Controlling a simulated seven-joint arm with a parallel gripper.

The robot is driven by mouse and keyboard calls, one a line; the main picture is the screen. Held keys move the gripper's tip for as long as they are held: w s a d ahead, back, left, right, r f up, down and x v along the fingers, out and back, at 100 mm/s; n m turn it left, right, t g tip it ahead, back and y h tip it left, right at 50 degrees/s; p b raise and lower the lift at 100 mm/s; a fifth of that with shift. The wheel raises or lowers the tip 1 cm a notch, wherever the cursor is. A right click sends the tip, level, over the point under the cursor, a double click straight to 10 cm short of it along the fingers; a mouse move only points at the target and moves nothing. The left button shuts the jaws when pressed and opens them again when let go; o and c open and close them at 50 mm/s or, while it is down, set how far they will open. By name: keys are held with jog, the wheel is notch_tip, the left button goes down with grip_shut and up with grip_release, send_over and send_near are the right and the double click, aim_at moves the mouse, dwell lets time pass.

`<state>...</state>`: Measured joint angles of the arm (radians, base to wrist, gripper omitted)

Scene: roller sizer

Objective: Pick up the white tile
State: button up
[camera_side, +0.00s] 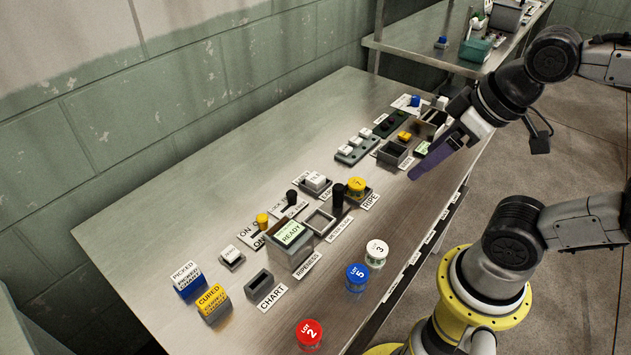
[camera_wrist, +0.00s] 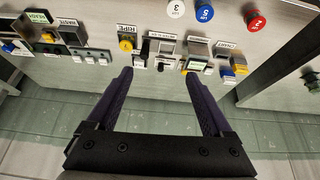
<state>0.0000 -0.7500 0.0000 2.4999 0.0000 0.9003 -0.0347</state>
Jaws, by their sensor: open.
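Several small white tiles are in view, and I cannot tell for certain which one is meant. In the side view, one white tile (camera_side: 315,180) with dark lettering sits in a grey tray at the middle of the bench. Another white tile (camera_side: 230,252) sits in a grey holder nearer the front left. A row of white tiles (camera_side: 356,141) lies on a dark strip farther back. My gripper (camera_side: 414,176) is above the bench's right edge, apart from all of them. In the wrist view my gripper (camera_wrist: 157,73) has its purple fingers spread, with nothing between them.
The metal bench (camera_side: 190,170) carries a grey READY box (camera_side: 291,240), dark posts and labelled trays. Jars with red (camera_side: 309,331), blue (camera_side: 357,272) and white (camera_side: 377,249) lids stand along its front edge. PICKED (camera_side: 187,278) and CURED (camera_side: 212,301) blocks stand at the left. The back-left bench surface is clear.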

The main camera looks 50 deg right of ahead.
jog(key=w+r+n, duration=0.6)
jog(key=w+n, duration=0.1)
jog(key=n, duration=0.2)
jog(key=n+g, duration=0.4)
jog(key=n, duration=0.5)
send_over(316, 181)
jog(key=w+d, duration=0.1)
notch_tip(316, 181, down, 11)
jog(key=shift+g, duration=0.8)
jog(key=f, duration=0.4)
jog(key=d+f, duration=0.1)
jog(key=f, duration=0.4)
jog(key=d+f, duration=0.1)
jog(key=f, duration=0.3)
jog(key=shift+w+f, duration=0.2)
jog(key=shift+f, duration=0.05)
jog(key=shift+s+f, duration=0.2)
jog(key=shift+f, duration=2.9)
grip_shut()
